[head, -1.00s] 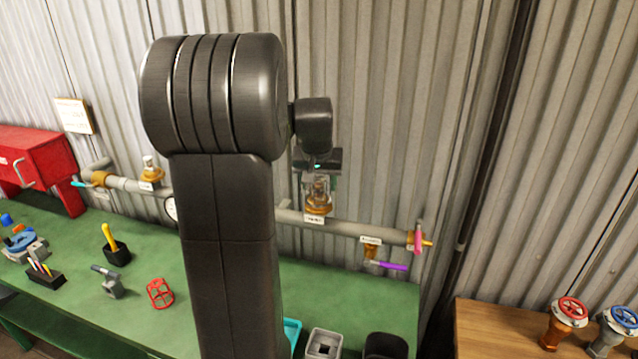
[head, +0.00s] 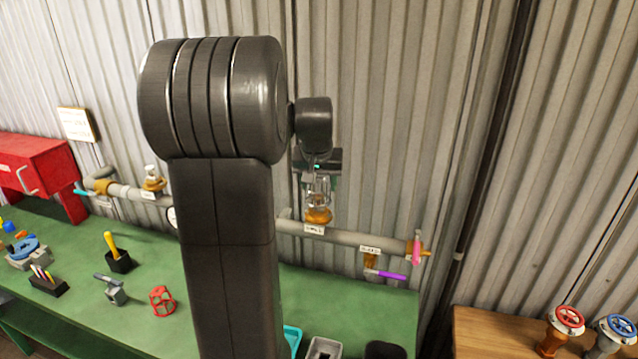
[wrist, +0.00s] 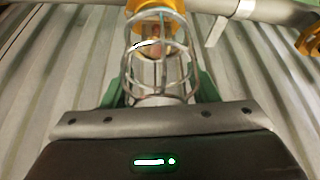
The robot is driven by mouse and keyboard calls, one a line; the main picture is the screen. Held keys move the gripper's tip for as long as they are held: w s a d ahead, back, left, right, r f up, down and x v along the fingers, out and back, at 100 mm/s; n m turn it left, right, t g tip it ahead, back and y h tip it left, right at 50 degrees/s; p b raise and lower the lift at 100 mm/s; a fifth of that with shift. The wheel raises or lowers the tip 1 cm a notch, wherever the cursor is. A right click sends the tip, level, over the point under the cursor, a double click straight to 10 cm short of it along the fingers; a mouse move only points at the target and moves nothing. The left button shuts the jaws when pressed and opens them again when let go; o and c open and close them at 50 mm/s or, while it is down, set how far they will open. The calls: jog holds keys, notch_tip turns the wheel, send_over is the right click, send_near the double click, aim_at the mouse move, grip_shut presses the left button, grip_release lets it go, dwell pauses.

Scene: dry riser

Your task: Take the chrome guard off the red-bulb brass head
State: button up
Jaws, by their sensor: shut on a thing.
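The chrome guard (wrist: 184,45), a wire cage of bars and rings, is in my gripper's jaws; it also shows in the head view (head: 327,186). My gripper (head: 318,172) points down from above the pipe and is shut on the guard, with green fingers at either side of the cage in the wrist view. The brass head (head: 318,215) stands upright on the pipe directly below the guard, above a white label. In the wrist view its brass body (wrist: 150,5) is at the top edge. A reddish part shows through the bars. I cannot tell how far the guard still surrounds the head.
The grey pipe (head: 345,236) runs along the corrugated wall. A purple-handled valve (head: 391,276) and a pink lever (head: 417,252) are at its right. Another brass head (head: 153,184) is at left.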

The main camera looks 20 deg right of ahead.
jog(key=shift+r+p, duration=0.7)
jog(key=shift+r, duration=1.45)
jog(key=shift+r, duration=0.3)
jog(key=shift+r, duration=1.9)
